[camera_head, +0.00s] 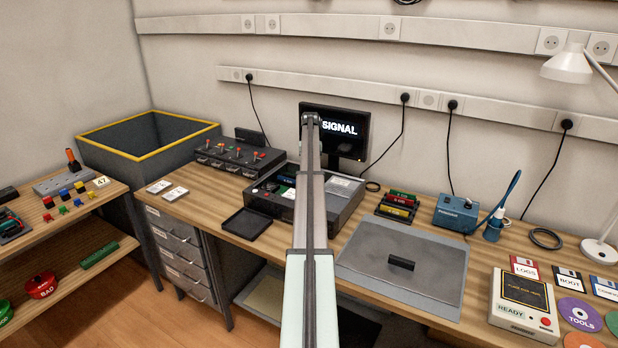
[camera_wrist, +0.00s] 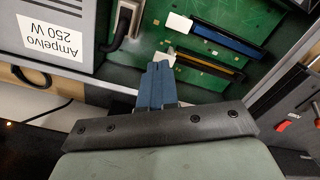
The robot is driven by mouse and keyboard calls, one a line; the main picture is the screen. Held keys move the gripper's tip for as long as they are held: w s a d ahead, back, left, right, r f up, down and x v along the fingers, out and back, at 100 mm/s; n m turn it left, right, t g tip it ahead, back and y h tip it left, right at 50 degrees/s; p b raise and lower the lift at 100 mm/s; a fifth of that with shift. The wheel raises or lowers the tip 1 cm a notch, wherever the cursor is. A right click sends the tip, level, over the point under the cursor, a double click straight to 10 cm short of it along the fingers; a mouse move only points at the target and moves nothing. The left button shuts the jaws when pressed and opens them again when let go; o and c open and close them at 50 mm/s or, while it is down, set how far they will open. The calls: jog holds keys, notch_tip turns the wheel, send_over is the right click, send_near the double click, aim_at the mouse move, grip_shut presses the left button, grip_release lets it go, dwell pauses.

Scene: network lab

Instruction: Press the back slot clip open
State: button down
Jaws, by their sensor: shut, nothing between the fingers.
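The open case (camera_head: 345,205) stands on the bench under the monitor, mostly behind my arm. In the wrist view its green board (camera_wrist: 205,20) carries two parallel slots, one blue (camera_wrist: 225,45) and one dark with a yellowish edge (camera_wrist: 215,65). A white clip (camera_wrist: 180,24) sits at the left end of the blue slot. Another white clip (camera_wrist: 168,56) sits at the left end of the dark slot, partly hidden by my fingers. My gripper (camera_wrist: 158,66) is shut and empty, its blue fingertips right at this nearer clip. I cannot tell whether they touch. My arm hides the gripper in the head view.
A power supply labelled Ampelvo 250 W (camera_wrist: 50,35) stands left of the board, with a cable beside it. On the bench are a dark tray (camera_head: 247,222), a grey mat (camera_head: 365,255) with a black block (camera_head: 400,263), and a rack of coloured modules (camera_head: 398,205).

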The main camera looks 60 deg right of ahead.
notch_tip(320, 180, up, 5)
jog(key=shift+r, duration=0.15)
dwell(0.6)
jog(key=shift+w, duration=0.1)
dwell(0.3)
